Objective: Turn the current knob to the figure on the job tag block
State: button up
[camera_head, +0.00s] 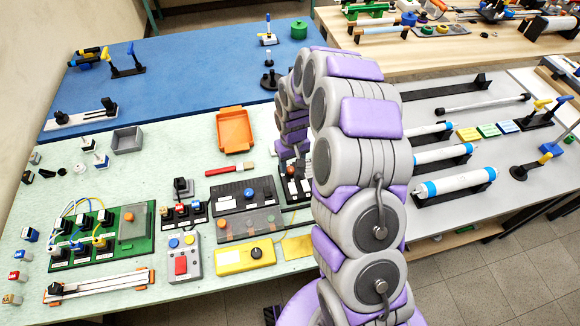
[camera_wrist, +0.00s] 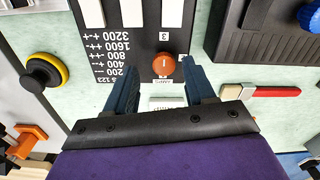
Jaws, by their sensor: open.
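The orange current knob (camera_wrist: 164,65) sits on a dark panel (camera_wrist: 112,45) in the wrist view. A short pale mark shows on the knob's top, and a small white label lies just below it. My gripper (camera_wrist: 160,80) is open, with one dark finger on each side of the knob; I cannot tell whether either touches it. A small white plate with a 3 (camera_wrist: 164,36) is above the knob. A pale block (camera_wrist: 167,102) shows between the fingers, its writing unreadable. In the head view the knob (camera_head: 291,171) shows small beside my arm, which hides my gripper.
A red-handled tool (camera_wrist: 262,92) lies right of my fingers, and a dark box with a blue knob (camera_wrist: 309,17) stands beyond it. A yellow-rimmed black disc (camera_wrist: 44,72) is at left. An orange tray (camera_head: 234,131) stands behind the panels on the pale green mat.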

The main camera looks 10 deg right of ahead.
jog(key=shift+d+f, duration=0.35)
jog(key=shift+f, duration=0.35)
jog(key=shift+a, duration=1)
jog(key=shift+c, duration=0.9)
jog(key=shift+d, duration=0.65)
jog(key=c, duration=0.4)
jog(key=shift+a, duration=0.2)
grip_shut()
